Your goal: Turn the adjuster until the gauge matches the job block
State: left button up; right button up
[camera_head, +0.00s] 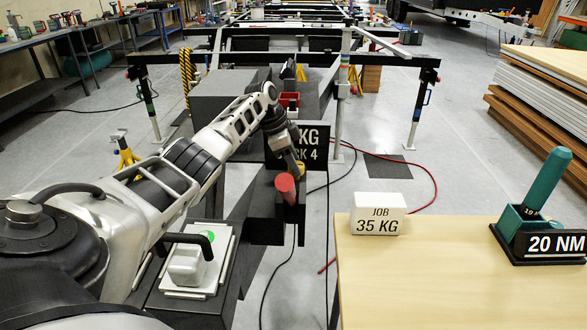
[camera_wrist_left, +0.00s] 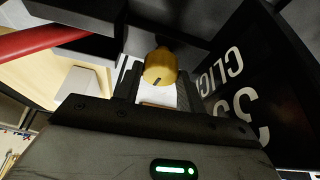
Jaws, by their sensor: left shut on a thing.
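The adjuster looks to be a yellow knob with a dark mark; it shows between the finger tips in the left wrist view (camera_wrist_left: 160,66). In the head view only a bit of yellow (camera_head: 301,168) shows beneath my left gripper (camera_head: 298,164). My left gripper is shut on this knob. The gauge is a black sign with white letters (camera_head: 309,146), just behind the gripper. My arm covers its left part; "KG" and "CK 4" can be read. In the wrist view the sign (camera_wrist_left: 240,85) is cut off and tilted. The white job block (camera_head: 378,214) reads "JOB 35 KG". My right gripper is not in view.
A wooden table (camera_head: 440,285) at the right bears the job block and a teal tool in a holder (camera_head: 540,200) marked "20 NM". A red cylinder (camera_head: 286,188) sticks out just below the gripper. A white box with a green dot (camera_head: 190,262) lies near my left arm.

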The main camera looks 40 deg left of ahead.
pick_arm(q)
jog(key=shift+m+b, duration=0.4)
jog(key=shift+m, duration=0.1)
jog(key=o, duration=1)
jog(key=v, duration=1.6)
jog(key=shift+w+a, duration=0.1)
jog(key=shift+w, duration=0.2)
